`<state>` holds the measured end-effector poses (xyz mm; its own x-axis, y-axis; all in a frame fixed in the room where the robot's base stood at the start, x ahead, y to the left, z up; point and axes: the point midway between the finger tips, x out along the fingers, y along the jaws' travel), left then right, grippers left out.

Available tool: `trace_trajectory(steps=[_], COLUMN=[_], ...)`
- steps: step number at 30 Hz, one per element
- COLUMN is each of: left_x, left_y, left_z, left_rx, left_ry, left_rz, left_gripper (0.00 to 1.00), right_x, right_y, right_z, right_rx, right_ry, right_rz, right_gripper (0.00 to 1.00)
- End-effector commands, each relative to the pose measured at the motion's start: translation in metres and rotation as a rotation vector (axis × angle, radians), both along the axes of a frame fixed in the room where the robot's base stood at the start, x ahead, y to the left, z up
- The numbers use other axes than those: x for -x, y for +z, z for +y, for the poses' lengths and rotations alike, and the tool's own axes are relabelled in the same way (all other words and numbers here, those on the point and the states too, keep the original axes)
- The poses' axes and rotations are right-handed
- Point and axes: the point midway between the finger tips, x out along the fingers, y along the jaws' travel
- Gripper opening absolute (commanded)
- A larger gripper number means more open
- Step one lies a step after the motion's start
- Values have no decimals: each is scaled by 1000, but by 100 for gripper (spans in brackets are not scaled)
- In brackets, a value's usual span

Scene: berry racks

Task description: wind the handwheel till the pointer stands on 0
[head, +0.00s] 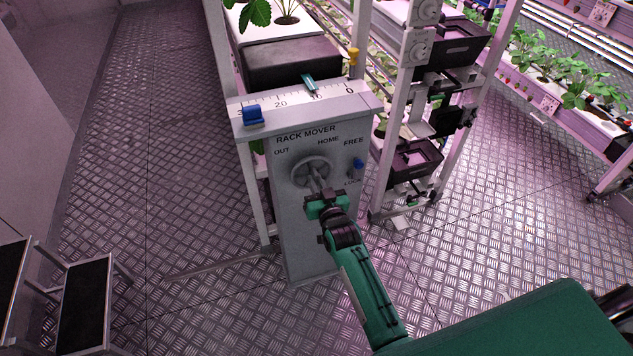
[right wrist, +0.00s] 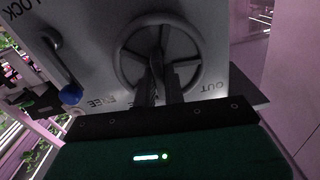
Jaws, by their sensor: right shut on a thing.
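The grey handwheel (head: 304,170) is on the front of the box marked RACK MOVER (head: 300,235), between OUT and HOME. My right gripper (head: 318,190) is shut on the wheel; in the right wrist view its dark fingers (right wrist: 155,85) reach to the wheel's middle (right wrist: 160,28). The fingers hide part of the hub and lower rim, so the exact grip is unclear. The teal pointer (head: 309,83) stands on the white scale (head: 290,101), at about 10, left of 0. My left gripper is not in view.
A blue-knobbed lever (head: 358,163) sits right of the wheel; in the wrist view its knob (right wrist: 70,95) is by FREE. A blue block (head: 253,116) is at the scale's left end. Racks with plants stand behind and right. A step stool (head: 85,300) is at lower left; the floor between is clear.

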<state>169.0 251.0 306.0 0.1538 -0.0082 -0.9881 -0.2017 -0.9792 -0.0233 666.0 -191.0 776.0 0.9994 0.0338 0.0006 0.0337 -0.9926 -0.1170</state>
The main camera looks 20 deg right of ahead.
Motion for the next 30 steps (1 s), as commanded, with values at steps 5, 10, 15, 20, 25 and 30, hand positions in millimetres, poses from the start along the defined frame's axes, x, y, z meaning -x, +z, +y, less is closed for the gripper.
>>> trace_trajectory(steps=[5, 10, 15, 20, 25, 30], left_x=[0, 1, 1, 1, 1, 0], left_y=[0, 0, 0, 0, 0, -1], left_z=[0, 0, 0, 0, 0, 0], left_rx=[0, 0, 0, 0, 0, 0], left_ry=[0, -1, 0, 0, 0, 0], left_rz=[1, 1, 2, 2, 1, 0], left_gripper=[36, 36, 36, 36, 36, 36], right_x=[1, 1, 1, 0, 3, 21], right_y=[-2, -3, -2, -1, -1, -2], right_z=[0, 0, 0, 0, 0, -1], right_rx=[-4, -3, -2, -2, -2, -2], right_ry=[0, 1, 0, 0, 0, 0], right_rz=[4, 5, 4, 2, 2, 3], right_gripper=[0, 0, 33, 33, 33, 33])
